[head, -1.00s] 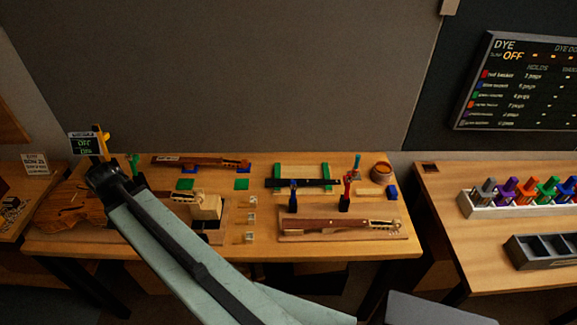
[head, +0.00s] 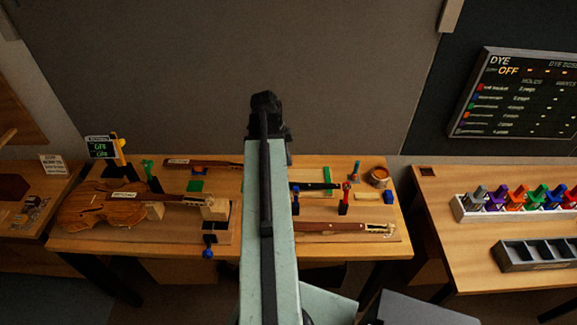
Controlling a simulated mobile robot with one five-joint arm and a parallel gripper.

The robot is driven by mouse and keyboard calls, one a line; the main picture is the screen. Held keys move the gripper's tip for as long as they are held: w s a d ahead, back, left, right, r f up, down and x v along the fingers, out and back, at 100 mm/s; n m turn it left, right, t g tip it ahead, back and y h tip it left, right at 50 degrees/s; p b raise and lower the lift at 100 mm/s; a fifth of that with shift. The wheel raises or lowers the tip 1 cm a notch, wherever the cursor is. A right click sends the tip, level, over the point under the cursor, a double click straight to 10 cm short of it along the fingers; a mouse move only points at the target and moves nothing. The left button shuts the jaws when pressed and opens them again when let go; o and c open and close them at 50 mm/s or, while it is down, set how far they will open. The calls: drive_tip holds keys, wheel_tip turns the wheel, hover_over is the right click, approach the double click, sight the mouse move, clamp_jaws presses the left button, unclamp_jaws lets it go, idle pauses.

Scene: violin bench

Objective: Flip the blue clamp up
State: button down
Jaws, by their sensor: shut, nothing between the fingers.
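A small blue clamp (head: 295,203) stands on the bench right beside my arm, partly hidden behind it. A second blue-knobbed piece (head: 208,250) hangs at the bench's front edge below a wooden block, and I cannot tell which is the task's clamp. A red clamp (head: 344,198) stands upright to the right. My gripper (head: 266,98) is at the raised end of my arm, in front of the grey wall, well apart from both blue pieces. It is dark, shut and empty.
A violin (head: 100,210) lies at the bench's left. A violin neck (head: 345,228) lies on a board at the front right. A green clamp (head: 148,168) and an orange pot (head: 380,176) stand farther back. My arm hides the bench's middle.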

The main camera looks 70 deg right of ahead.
sight(296, 186)
drive_tip(key=b+x, duration=0.3)
drive_tip(key=x, duration=0.1)
drive_tip(key=w+b+x, duration=0.1)
drive_tip(key=b+x, duration=0.7)
drive_tip(key=shift+w+a+f, duration=0.1)
drive_tip(key=shift+a+f, duration=0.1)
drive_tip(key=shift+f, duration=0.25)
drive_tip(key=shift+r, duration=0.1)
drive_tip(key=shift+w+d+f+b, duration=0.2)
drive_tip(key=shift+d+f+b, duration=0.15)
drive_tip(key=shift+d, duration=0.15)
drive_tip(key=shift+w+d+f+b, duration=0.2)
drive_tip(key=shift+d+b, duration=0.1)
drive_tip(key=shift+d, duration=0.2)
drive_tip(key=shift+s+a, duration=0.1)
drive_tip(key=shift+a, duration=0.05)
